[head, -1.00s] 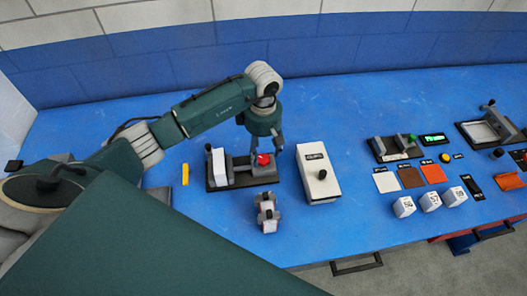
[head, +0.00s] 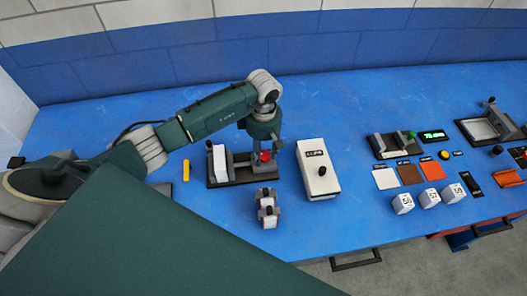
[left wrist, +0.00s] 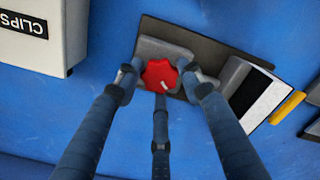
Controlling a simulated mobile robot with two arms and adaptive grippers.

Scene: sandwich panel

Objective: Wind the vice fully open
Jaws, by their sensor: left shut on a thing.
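The vice (head: 230,181) stands on the blue table, with a dark base and grey jaws. A white block (head: 220,158) stands at its left jaw; in the left wrist view white and black faces (left wrist: 265,98) show there. The vice's red knob (head: 265,156) is at the right end; in the left wrist view the knob (left wrist: 160,76) has a pale mark on its lower edge. My left gripper (head: 265,150) points down over the knob and is shut on it, with fingers on both sides and a third one below in the left wrist view. My right gripper is out of view.
A white box labelled CLIPS (head: 319,172) stands close right of the vice. A grey-and-pink item (head: 267,208) lies in front. A yellow piece (head: 186,171) lies left. Further right are several labelled cubes, coloured squares, and a fixture (head: 393,147) with a green knob.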

